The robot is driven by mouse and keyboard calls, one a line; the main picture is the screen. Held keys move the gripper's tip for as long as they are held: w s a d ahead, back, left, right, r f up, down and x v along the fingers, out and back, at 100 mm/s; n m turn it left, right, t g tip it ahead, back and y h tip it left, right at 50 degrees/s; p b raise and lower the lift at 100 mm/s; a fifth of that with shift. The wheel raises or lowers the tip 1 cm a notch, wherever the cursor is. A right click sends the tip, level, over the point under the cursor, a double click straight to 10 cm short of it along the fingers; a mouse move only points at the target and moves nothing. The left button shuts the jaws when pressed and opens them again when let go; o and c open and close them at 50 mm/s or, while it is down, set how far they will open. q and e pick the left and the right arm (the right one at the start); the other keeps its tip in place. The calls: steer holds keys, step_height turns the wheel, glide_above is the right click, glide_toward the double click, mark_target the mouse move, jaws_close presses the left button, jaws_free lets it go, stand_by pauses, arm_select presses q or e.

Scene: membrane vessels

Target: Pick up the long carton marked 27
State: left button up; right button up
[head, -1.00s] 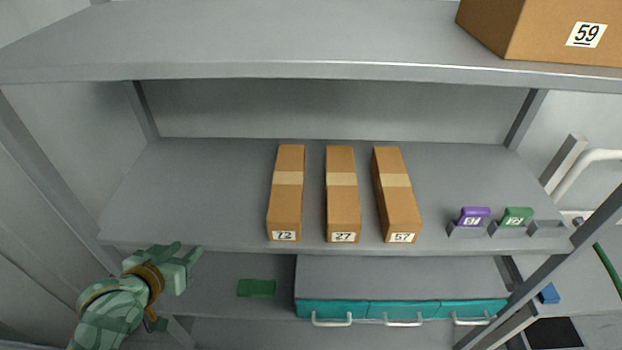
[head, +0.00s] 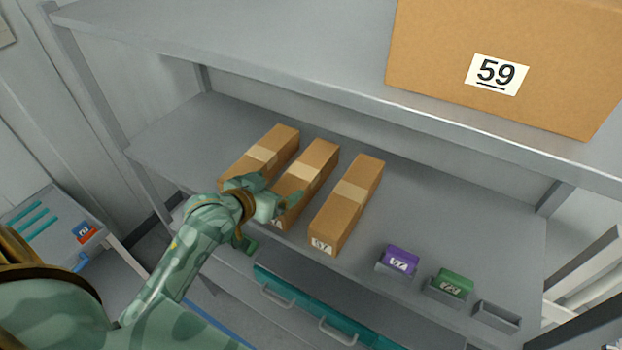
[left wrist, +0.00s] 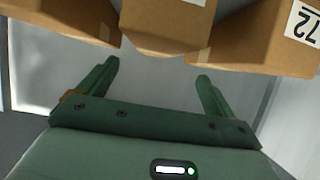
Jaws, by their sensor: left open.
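The long brown carton marked 27 (head: 314,163) lies on the middle shelf between two similar cartons. My left gripper covers most of its front label in the head view. In the left wrist view this carton's near end (left wrist: 165,28) is just beyond the fingertips and roughly between them. My left gripper (head: 268,192) is open at the shelf's front edge, and its spread, empty fingers show in the left wrist view (left wrist: 157,70). My right gripper is not in view.
Carton 72 (head: 268,148) lies close on the left, carton 57 (head: 350,203) on the right. Purple (head: 400,257) and green (head: 455,281) small boxes sit in holders further right. A big box marked 59 (head: 500,45) stands on the upper shelf (head: 230,48). Teal drawers (head: 300,300) are below.

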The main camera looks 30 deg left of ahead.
mark_target(299, 175)
arm_select(q)
steer(key=x, duration=0.3)
steer(key=shift+d+f, duration=0.1)
steer(key=shift+w+f, duration=0.2)
steer(key=shift+w, duration=0.1)
steer(key=x, duration=0.3)
steer(key=d+p+x, duration=0.1)
steer(key=x, duration=0.1)
steer(key=shift+w+r, duration=0.2)
steer(key=shift+r, duration=0.05)
steer(key=shift+w+f, duration=0.15)
steer(key=shift+w, duration=0.05)
steer(key=shift+s+a, duration=0.1)
steer(key=shift+s, duration=0.05)
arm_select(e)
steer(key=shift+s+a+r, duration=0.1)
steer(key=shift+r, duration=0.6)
arm_select(q)
steer(key=c, duration=1.3)
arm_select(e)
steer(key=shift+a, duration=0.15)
